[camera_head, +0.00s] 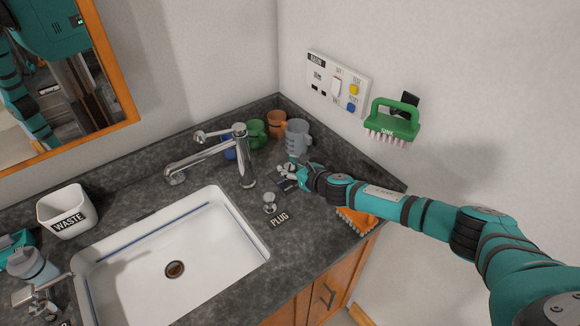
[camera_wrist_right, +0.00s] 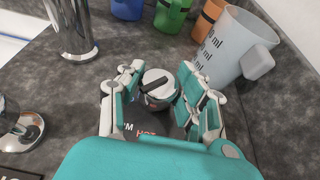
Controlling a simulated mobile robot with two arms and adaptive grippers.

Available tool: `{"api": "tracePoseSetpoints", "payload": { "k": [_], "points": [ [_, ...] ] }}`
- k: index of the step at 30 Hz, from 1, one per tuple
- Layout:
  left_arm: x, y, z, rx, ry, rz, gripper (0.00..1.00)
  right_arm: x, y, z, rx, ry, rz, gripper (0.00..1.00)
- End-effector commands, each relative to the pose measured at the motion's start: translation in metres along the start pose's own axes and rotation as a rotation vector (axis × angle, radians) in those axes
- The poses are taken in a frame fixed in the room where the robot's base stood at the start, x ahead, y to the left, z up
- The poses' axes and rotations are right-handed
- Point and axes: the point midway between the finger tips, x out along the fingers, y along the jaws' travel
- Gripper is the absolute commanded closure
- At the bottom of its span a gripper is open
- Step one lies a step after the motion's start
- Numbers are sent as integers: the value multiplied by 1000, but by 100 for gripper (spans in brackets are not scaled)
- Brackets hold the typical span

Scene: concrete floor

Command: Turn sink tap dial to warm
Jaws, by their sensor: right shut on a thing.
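The tap dial (camera_wrist_right: 158,78) is a small round silver knob with a dark bar across its top, seen in the right wrist view. It stands on a dark label plate (camera_wrist_right: 150,125) with "HOT" and the end of another word readable; the rest is hidden by my gripper. My right gripper (camera_head: 286,171) is at the dial, right of the chrome tap (camera_head: 242,158). In the wrist view its fingers (camera_wrist_right: 163,82) stand on both sides of the knob, shut on it. The dial's exact setting cannot be read. My left gripper is not in view.
A grey measuring jug (camera_head: 297,138) and several coloured cups stand close behind the dial. A plug knob (camera_head: 269,203) is in front, by the white basin (camera_head: 175,225). A green brush (camera_head: 393,120) hangs on the right wall. An orange cloth (camera_head: 357,222) lies under my right arm.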

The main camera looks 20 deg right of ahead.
Motion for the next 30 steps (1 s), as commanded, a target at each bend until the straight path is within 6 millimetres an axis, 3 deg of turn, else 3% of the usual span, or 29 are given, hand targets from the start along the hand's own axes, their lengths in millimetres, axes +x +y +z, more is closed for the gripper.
{"api": "tracePoseSetpoints", "payload": {
  "k": [2, 3, 8, 20, 30],
  "points": [
    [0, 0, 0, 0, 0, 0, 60, 0, 0, 0, 0, -1, 0, 97],
    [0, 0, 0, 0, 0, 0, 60, 0, 0, 0, 0, -1, 0, 63],
    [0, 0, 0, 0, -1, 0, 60, 0, 0, 0, 0, -1, 0, 42],
    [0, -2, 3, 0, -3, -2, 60, -8, -1, 0, -1, 0, -1, 40],
    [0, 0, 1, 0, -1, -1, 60, -70, -1, -1, -2, 1, 0, 40]
  ]
}}
